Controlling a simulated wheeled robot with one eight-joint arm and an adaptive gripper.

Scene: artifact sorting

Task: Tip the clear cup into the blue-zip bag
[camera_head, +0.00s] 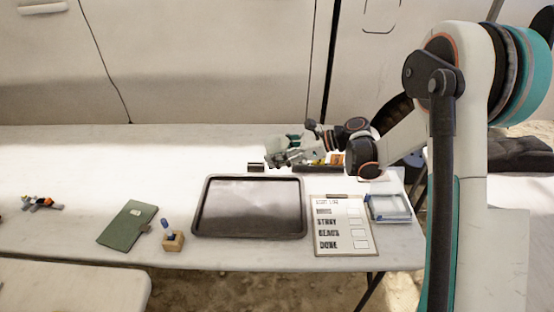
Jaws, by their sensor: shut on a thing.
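My gripper (282,158) is above the far side of the table, just beyond the metal tray. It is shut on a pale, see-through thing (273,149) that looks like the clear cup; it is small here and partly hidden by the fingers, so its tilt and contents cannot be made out. A flat clear item with blue edges (389,208), which looks like the blue-zip bag, lies at the right end of the table beside the clipboard. My gripper is well to the left of it and farther back.
An empty dark tray (248,208) lies mid-table. A clipboard (343,238), green notebook (127,225) and wooden block (173,242) with a blue-topped tool stand near the front. A small dark box (256,167) is behind the tray.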

